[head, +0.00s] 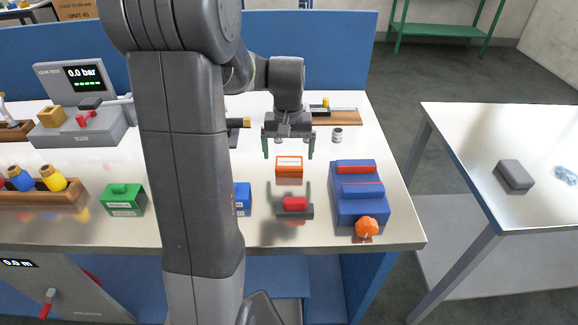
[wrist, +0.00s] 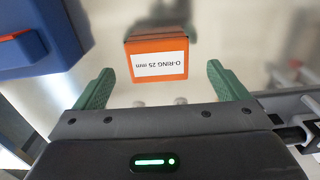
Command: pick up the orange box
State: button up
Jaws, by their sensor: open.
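The orange box (head: 288,169) stands on the metal bench top. It has a white label and also shows in the wrist view (wrist: 158,48), where the label reads "O-RING 25 mm". My gripper (head: 287,153) has green fingers and is open and empty above the bench near the box. In the wrist view the two fingertips (wrist: 155,72) stand wide apart, with the box between and beyond them, apart from both.
A blue dispenser (head: 355,205) with red parts and an orange knob stands right of the box. A dark stand with a red block (head: 295,205) is in front of it. Green (head: 123,200) and blue (head: 243,198) boxes stand left. A small metal cylinder (head: 337,134) stands behind right.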

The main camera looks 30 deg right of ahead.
aim_at(289, 162)
notch_tip(289, 162, down, 4)
jog(key=shift+d+f, duration=0.15)
jog(key=shift+f, duration=0.1)
jog(key=shift+c, duration=0.4)
jog(key=c, duration=1)
jog(key=shift+c, duration=0.2)
jog(key=shift+r, duration=0.15)
